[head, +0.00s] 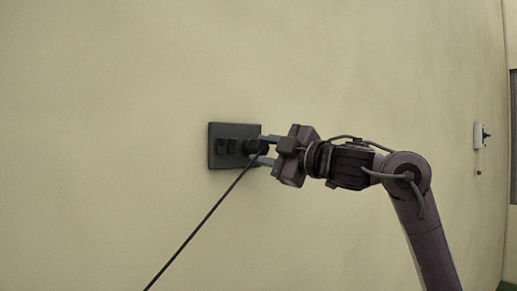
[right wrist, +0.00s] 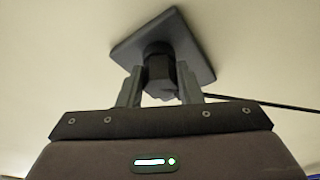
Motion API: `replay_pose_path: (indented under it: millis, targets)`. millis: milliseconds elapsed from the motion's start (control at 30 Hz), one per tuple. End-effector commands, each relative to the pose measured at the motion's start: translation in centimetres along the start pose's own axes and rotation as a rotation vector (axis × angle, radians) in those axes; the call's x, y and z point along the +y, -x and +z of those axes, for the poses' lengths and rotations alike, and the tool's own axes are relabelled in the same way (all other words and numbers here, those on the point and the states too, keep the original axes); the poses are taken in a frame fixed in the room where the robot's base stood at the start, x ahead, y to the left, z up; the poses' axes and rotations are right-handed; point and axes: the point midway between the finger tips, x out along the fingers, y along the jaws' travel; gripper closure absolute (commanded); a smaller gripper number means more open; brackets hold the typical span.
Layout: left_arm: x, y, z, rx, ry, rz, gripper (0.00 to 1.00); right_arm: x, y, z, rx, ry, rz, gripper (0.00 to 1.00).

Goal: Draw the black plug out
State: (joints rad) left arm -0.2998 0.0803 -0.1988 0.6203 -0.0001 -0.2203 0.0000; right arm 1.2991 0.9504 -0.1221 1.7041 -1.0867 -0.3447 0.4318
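The black plug (head: 251,147) sits at the right end of a dark wall plate, with a black cord running from it down to the left. My right gripper (head: 262,149) reaches in from the right, with one finger above the plug and one below it. In the right wrist view the plug (right wrist: 160,72) stands against the plate between the two fingers (right wrist: 160,82). The fingers are apart, and I see no clear grip on the plug. My left gripper is not in view.
A small white wall fitting (head: 478,136) is far right. The wall around the plate is clear.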

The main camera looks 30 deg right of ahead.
Motion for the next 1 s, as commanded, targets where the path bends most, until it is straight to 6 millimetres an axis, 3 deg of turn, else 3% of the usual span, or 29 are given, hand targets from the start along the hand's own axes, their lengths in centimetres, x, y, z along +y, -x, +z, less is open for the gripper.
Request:
replay_pose_path:
  millis: [1000]
  targets:
    - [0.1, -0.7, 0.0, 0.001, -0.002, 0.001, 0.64, 0.0, 2.3, -0.6, 0.001, 0.001, 0.001, 0.92]
